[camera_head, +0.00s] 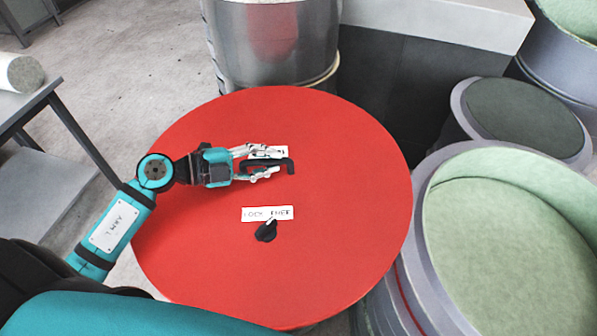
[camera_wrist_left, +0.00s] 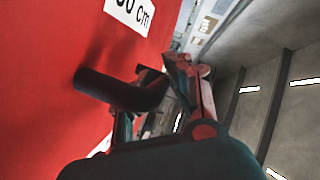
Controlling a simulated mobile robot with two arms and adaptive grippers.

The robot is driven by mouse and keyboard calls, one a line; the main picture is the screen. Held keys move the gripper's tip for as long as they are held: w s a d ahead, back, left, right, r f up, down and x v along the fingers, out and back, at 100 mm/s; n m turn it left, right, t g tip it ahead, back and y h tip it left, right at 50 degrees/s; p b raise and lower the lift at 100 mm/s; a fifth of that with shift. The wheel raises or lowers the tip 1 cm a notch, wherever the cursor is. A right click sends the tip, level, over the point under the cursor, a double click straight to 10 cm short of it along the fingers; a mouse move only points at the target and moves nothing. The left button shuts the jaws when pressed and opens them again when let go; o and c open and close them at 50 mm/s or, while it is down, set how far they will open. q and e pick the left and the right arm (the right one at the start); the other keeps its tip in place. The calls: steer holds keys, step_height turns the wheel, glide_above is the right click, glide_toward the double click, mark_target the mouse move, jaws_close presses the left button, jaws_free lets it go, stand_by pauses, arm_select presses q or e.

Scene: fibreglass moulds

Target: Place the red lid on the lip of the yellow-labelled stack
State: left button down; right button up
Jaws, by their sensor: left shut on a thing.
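The red lid (camera_head: 340,190) is a large flat disc in the middle of the head view. It has a black bar handle (camera_head: 291,167), a black knob (camera_head: 266,231) and a white label (camera_head: 267,213) above the knob. My left gripper (camera_head: 274,163) is shut on the handle. In the left wrist view the lid (camera_wrist_left: 45,75) fills the left side, and the bent handle (camera_wrist_left: 115,92) runs between the fingers. What lies under the lid is hidden. I see no yellow label, so I cannot tell which stack is the yellow-labelled one. My right gripper is not in view.
A shiny metal drum (camera_head: 270,45) stands behind the lid. Grey drums with pale green insides (camera_head: 500,240) crowd the right, close to the lid's edge. A dark block with a light top (camera_head: 440,20) stands behind. A grey table (camera_head: 40,105) is at left; bare floor (camera_head: 130,60) lies between.

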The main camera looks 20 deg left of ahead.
arm_select(q)
steer(key=shift+n+t+y, duration=0.3)
steer(key=shift+n, duration=0.1)
steer(key=w+f+b, duration=0.1)
steer(key=f+b, duration=0.1)
steer(key=f, duration=0.2)
steer(key=w+a+f+b, duration=0.1)
steer(key=w+f+b, duration=0.1)
steer(key=f, duration=0.3)
steer(key=w+a+f+b, duration=0.1)
steer(key=f+b, duration=0.3)
steer(key=shift+w+a+f, duration=0.25)
steer(key=shift+w+f, duration=0.05)
steer(key=shift+f+b, duration=0.7)
steer(key=shift+b, duration=0.35)
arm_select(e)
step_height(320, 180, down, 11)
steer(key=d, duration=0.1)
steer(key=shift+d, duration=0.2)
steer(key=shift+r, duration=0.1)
arm_select(q)
steer(key=shift+f, duration=0.2)
steer(key=c, duration=1.2)
jaws_free()
steer(key=shift+s, duration=0.1)
steer(key=shift+f, duration=0.25)
steer(key=v, duration=1.2)
steer(key=shift+r, duration=0.3)
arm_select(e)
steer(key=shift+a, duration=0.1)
